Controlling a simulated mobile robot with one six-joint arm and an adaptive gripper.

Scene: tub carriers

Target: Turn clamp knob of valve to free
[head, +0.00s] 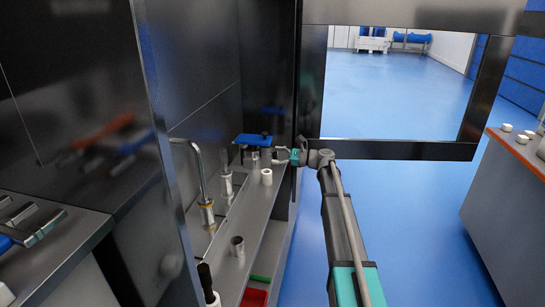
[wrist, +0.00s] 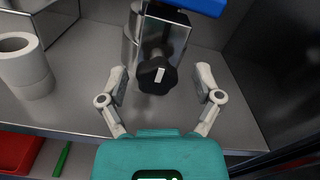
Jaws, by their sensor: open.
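The clamp knob (wrist: 157,77) is black and lobed, with a white mark on its face. It faces my wrist camera, in front of the valve's shiny metal body (wrist: 172,38). A blue part (wrist: 198,5) shows above the body, and also in the head view (head: 252,139) at the shelf's far end. My gripper (wrist: 160,75) is open, with one finger on each side of the knob and a visible gap to each. In the head view my gripper (head: 279,157) is beside the valve; the knob cannot be made out there.
A white hollow cylinder (wrist: 24,66) stands left of the gripper on the grey shelf. A metal cup (head: 237,246) and a bent pipe (head: 199,170) stand nearer. Dark panels enclose the shelf on the left and back. A red bin (head: 254,297) is below. Blue floor is free right.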

